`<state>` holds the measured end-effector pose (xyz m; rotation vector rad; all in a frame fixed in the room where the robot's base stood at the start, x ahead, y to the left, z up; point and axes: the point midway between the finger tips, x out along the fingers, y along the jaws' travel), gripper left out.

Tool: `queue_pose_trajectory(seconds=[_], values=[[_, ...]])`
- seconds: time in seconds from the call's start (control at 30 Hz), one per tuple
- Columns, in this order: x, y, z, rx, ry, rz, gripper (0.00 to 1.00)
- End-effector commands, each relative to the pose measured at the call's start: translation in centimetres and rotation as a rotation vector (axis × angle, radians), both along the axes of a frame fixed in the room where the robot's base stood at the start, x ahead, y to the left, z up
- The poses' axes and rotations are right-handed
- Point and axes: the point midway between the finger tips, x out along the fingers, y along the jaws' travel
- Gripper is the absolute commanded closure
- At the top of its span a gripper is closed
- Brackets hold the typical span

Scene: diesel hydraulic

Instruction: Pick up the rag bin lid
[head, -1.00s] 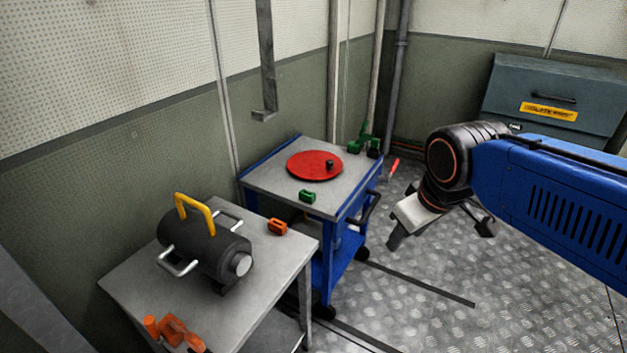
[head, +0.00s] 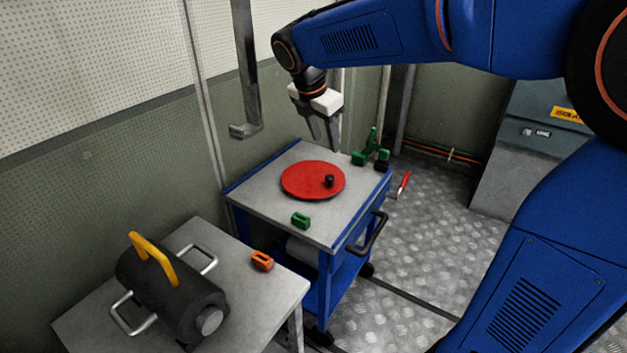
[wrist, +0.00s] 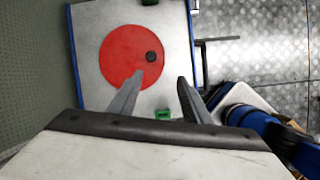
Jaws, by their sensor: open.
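The rag bin lid (head: 308,180) is a flat red disc with a small black knob (head: 329,181) right of its middle. It lies on the grey top of a blue cart. My gripper (head: 324,146) is open and empty, pointing down above the cart, apart from the lid. In the wrist view the lid (wrist: 122,58) shows ahead of the left finger, with its knob (wrist: 151,57) near the right rim. My gripper's fingertips (wrist: 160,80) are spread, and the left tip overlaps the lid's lower right edge in the picture.
A green block (head: 301,220) sits at the cart's (head: 268,193) front, and green parts (head: 371,152) stand at its back right corner. A hanging grey bracket (head: 245,75) is left of my gripper. A grey table (head: 205,236) holds a black cylinder (head: 170,295) and an orange block (head: 262,260).

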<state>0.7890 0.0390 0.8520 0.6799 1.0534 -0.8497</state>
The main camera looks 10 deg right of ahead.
Motion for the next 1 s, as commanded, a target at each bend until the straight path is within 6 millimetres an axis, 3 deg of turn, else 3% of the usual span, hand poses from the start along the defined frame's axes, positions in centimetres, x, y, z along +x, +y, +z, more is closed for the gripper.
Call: queue_pose_trajectory(seconds=[0.13,0.33,0.8,1.0], values=[[1.9,1.5,-0.2,-0.051,0.035,0.115,0.56],[2.8,1.7,-1.2,-0.074,0.050,0.161,0.56],[4.7,-0.8,-8.7,-0.072,0.051,0.158,0.56],[5.3,-1.5,-11.0,-0.072,0.049,0.158,0.56]])
